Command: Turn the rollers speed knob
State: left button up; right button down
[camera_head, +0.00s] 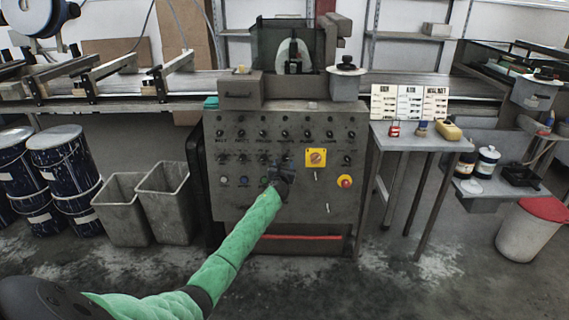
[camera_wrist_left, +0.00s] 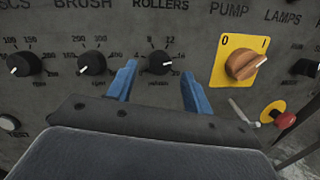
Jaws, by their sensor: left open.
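The rollers speed knob (camera_wrist_left: 160,62) is a black dial with a white pointer, under the label ROLLERS in the left wrist view. The rollers knob is hard to make out there. My right gripper is not in view.
Beside the rollers knob are the brush knob (camera_wrist_left: 92,63) and another black knob (camera_wrist_left: 24,63). To the right are an orange rotary switch (camera_wrist_left: 244,64) on a yellow plate and a red emergency button (camera_wrist_left: 280,114). A side table (camera_head: 425,142) stands right of the panel.

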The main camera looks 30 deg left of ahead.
aim_at(285, 158)
pick_arm(q)
jog(key=shift+x, duration=1.35)
jog(key=shift+c, duration=0.4)
jog(key=c, duration=0.9)
jog(key=shift+b, duration=0.35)
